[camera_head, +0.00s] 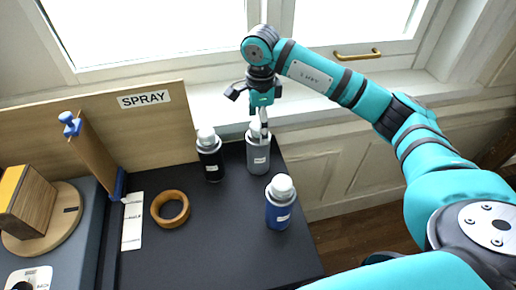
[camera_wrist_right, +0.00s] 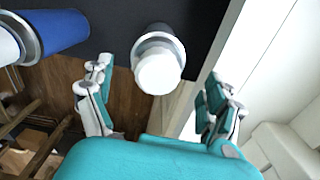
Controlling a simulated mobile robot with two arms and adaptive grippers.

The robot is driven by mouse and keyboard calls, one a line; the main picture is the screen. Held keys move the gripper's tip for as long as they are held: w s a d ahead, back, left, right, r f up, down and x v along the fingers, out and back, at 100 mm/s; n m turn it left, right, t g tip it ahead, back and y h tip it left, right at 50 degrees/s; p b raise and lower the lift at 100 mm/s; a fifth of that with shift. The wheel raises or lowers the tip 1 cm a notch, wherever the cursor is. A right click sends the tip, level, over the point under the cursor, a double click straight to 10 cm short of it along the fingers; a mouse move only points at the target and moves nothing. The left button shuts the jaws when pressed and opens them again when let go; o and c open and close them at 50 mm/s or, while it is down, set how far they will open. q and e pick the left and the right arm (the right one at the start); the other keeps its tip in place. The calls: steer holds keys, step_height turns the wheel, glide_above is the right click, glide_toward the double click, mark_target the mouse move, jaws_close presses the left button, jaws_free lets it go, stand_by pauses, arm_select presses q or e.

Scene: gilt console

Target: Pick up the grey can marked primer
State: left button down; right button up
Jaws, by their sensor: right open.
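The grey can (camera_head: 258,156) with a white cap stands upright near the back right corner of the dark tabletop; the print on its label is too small to read. My right gripper (camera_head: 263,128) points down over it, with a finger in front of the cap. In the right wrist view the white cap of the can (camera_wrist_right: 158,70) lies between the two spread fingers of the gripper (camera_wrist_right: 158,73), with gaps on both sides. The gripper is open and empty. My left gripper is not in view.
A black can (camera_head: 210,158) stands close left of the grey one, and a blue can (camera_head: 278,205) stands nearer. A wooden ring (camera_head: 170,208) lies further left. A board marked SPRAY (camera_head: 110,110) and the window ledge (camera_head: 330,108) bound the back.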

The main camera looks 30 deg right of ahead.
mark_target(258, 138)
steer(key=shift+s+a+f+p, duration=0.1)
steer(key=shift+a+f+p, duration=0.05)
steer(key=shift+f+p, duration=0.3)
steer(key=f, duration=0.1)
steer(key=f+p, duration=0.1)
steer(key=f, duration=0.1)
steer(key=shift+a+f+p, duration=0.25)
steer(key=shift+f+p, duration=0.1)
steer(key=shift+f, duration=0.45)
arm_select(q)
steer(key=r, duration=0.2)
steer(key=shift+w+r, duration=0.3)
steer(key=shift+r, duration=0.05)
arm_select(e)
steer(key=c, duration=0.9)
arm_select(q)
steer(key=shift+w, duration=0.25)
arm_select(e)
steer(key=c, duration=0.9)
steer(key=shift+r, duration=0.1)
